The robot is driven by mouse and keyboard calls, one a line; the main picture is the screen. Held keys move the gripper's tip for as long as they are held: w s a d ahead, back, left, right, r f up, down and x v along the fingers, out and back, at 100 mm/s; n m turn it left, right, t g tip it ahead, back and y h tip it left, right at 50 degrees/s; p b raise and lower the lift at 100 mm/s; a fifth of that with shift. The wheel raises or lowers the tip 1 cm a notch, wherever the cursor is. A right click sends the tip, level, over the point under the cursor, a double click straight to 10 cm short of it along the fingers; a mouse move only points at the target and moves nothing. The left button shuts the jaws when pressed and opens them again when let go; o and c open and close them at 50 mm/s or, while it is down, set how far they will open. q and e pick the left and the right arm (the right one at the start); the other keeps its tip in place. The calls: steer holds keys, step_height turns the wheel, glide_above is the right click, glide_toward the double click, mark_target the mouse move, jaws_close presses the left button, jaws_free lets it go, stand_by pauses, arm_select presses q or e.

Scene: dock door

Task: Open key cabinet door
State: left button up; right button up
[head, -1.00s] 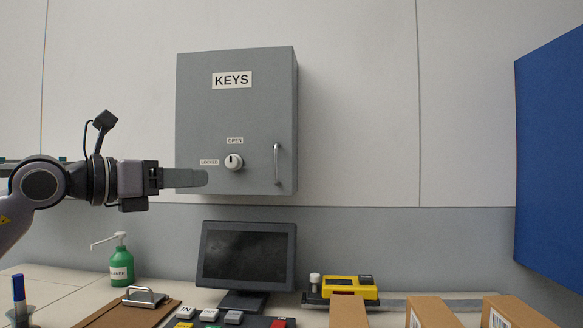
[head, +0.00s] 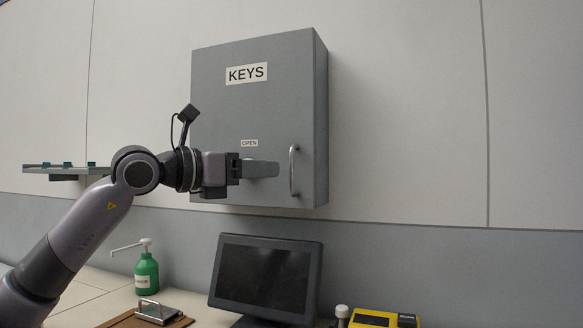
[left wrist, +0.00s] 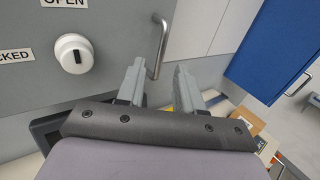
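The grey key cabinet (head: 215,115) hangs on the wall, its door shut, with a KEYS label (head: 246,73). Its vertical metal handle (head: 292,171) is at the door's right side; it also shows in the left wrist view (left wrist: 161,42). The round white knob (left wrist: 73,54) has a dark mark standing roughly upright, below the OPEN label; my gripper hides the knob in the head view. My left gripper (head: 277,169) is in front of the door, left of the handle. Its fingers (left wrist: 159,67) are apart and empty, with the handle's lower end showing beyond the gap. My right gripper is not in view.
Below the cabinet stand a dark monitor (head: 265,278), a green pump bottle (head: 147,272), a clipboard (head: 158,311) and a yellow device (head: 385,318). A blue panel (left wrist: 272,50) is at the right in the left wrist view. The wall right of the cabinet is clear.

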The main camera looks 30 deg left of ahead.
mark_target(284, 169)
arm_select(q)
steer(key=p+x, duration=0.1)
steer(key=x, duration=0.4)
steer(key=shift+w+d, duration=0.15)
steer(key=shift+w, duration=0.2)
jaws_close()
stand_by(1.1)
